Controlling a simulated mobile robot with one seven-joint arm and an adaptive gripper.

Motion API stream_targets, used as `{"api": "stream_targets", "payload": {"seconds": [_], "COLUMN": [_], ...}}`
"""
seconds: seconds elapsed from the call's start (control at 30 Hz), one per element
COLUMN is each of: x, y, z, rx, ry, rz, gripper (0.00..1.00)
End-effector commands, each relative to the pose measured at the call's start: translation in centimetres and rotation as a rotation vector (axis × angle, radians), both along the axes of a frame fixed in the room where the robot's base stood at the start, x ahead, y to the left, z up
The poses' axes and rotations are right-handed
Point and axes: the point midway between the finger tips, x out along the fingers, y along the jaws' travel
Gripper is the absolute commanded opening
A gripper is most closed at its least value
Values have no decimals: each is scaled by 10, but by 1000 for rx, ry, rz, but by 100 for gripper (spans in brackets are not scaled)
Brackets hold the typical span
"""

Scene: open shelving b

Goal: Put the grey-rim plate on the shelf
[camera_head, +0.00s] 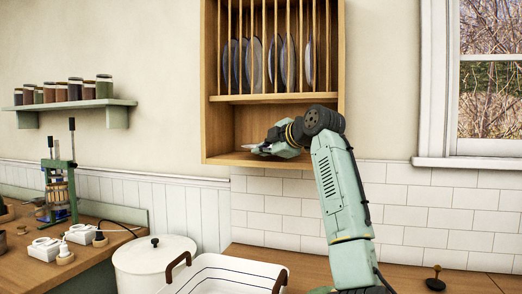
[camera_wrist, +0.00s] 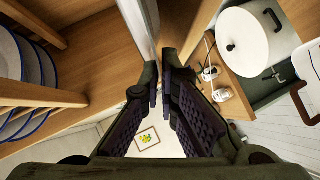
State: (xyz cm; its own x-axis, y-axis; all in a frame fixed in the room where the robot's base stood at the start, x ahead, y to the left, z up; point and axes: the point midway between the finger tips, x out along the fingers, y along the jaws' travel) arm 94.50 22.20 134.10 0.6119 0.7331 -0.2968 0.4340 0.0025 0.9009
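The grey-rim plate (camera_wrist: 140,24) shows nearly edge-on in the wrist view, as a pale grey band running up from between my fingertips. My gripper (camera_wrist: 160,80) is closed on its edge. In the head view, my gripper (camera_head: 268,147) is at the lower open compartment of the wooden wall shelf (camera_head: 205,80). The plate is only a thin grey sliver (camera_head: 250,146) there, roughly level, just above the shelf's bottom board (camera_head: 240,159). I cannot tell whether it touches the board. Its rim colour is not clear.
Several plates (camera_head: 256,62) stand upright in the slotted rack above; their blue rims (camera_wrist: 40,75) show in the wrist view. A white pot (camera_head: 150,262) and a white basin (camera_head: 225,272) are below. A jar shelf (camera_head: 70,105) is at left. The window (camera_head: 490,80) is at right.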

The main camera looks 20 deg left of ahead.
Motion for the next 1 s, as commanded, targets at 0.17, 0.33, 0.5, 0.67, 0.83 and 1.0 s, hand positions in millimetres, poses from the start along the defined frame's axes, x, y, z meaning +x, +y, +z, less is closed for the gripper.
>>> {"api": "stream_targets", "payload": {"seconds": [0.17, 0.33, 0.5, 0.67, 0.83, 1.0], "x": [1, 1, 1, 1, 1, 1], "y": [0, 0, 0, 0, 0, 0], "z": [2, 2, 0, -3, -6, -9], "rx": [2, 1, 1, 1, 0, 0], "ry": [-4, -4, -4, -4, -4, -4], "rz": [0, 0, 0, 0, 0, 0], "gripper": [0, 0, 0, 0, 0, 0]}}
